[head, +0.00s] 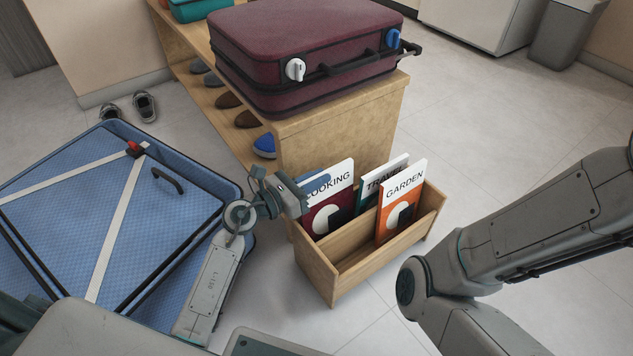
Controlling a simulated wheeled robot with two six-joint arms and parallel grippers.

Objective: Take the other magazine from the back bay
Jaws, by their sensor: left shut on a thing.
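A wooden magazine rack (357,279) with a front and a back bay stands on the floor against the end of the wooden bench. The dark red and white COOKING magazine (327,212) stands at the left of the back bay. The dark green and white TRAVEL magazine (372,187) is behind and right of it, partly hidden. The orange and white GARDEN magazine (399,205) stands upright at the right, in the front bay. My left gripper (307,190) is shut on the upper left edge of the COOKING magazine. My right gripper is out of view; its arm crosses the right side.
A maroon suitcase (300,45) lies on the bench (335,133), close behind the rack. Shoes (232,99) sit on the bench's shelf. An open blue suitcase (130,215) lies on the floor at left.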

